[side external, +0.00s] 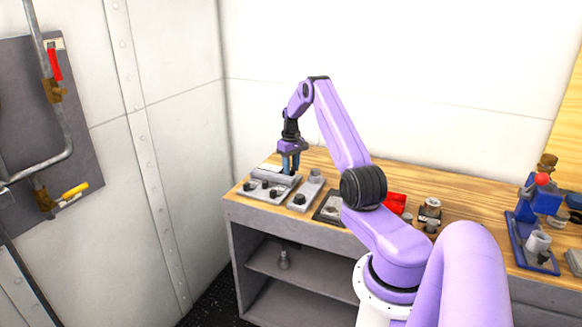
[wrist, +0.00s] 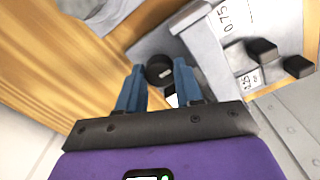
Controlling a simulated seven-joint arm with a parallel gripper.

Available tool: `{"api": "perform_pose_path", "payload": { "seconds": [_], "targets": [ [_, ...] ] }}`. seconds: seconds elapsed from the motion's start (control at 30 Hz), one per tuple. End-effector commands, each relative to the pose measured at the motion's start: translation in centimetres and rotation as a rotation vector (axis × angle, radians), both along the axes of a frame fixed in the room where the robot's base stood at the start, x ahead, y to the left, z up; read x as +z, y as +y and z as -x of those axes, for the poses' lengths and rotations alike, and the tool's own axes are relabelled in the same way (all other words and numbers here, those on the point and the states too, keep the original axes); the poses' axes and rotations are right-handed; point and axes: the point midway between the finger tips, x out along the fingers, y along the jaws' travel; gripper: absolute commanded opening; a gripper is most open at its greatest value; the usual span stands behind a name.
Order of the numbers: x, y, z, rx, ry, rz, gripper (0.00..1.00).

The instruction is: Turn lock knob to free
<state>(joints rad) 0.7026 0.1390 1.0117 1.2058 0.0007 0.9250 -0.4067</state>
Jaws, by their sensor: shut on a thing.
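A round black knob (wrist: 160,70) with a small pale mark on its top sits on a grey plate in the wrist view. My gripper (wrist: 159,72) points down, with its two blue fingers on either side of the knob, closed on it. In the side external view my gripper (side external: 290,170) is low over the back left of the workbench, at the grey fixtures. The knob between the fingers cannot be made out in that view. I cannot read which setting its mark points to.
A grey unit (wrist: 228,50) with labels and black knobs adjoins in the wrist view. Other grey fixtures (side external: 303,196) stand on the wooden workbench (side external: 240,197). A red bin (side external: 396,203) and a blue device (side external: 530,235) are farther right. Wall pipes are at left.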

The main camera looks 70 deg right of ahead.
Motion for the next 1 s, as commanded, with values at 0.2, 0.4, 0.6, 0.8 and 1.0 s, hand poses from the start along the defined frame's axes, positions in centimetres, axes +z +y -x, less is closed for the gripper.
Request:
{"api": "perform_pose_path", "payload": {
  "seconds": [0.2, 0.4, 0.6, 0.8, 1.0],
  "targets": [
    [0.2, -0.1, -0.1, 0.005, -0.002, 0.004, 0.05],
    [0.1, -0.1, -0.1, 0.005, -0.002, 0.004, 0.46],
    [0.1, 0.0, -0.1, 0.003, -0.001, 0.003, 0.46],
    [1.1, -0.1, -0.1, 0.003, -0.003, 0.003, 0.46],
    [4.7, -0.1, -0.1, 0.003, -0.004, 0.005, 0.46]
  ]
}}
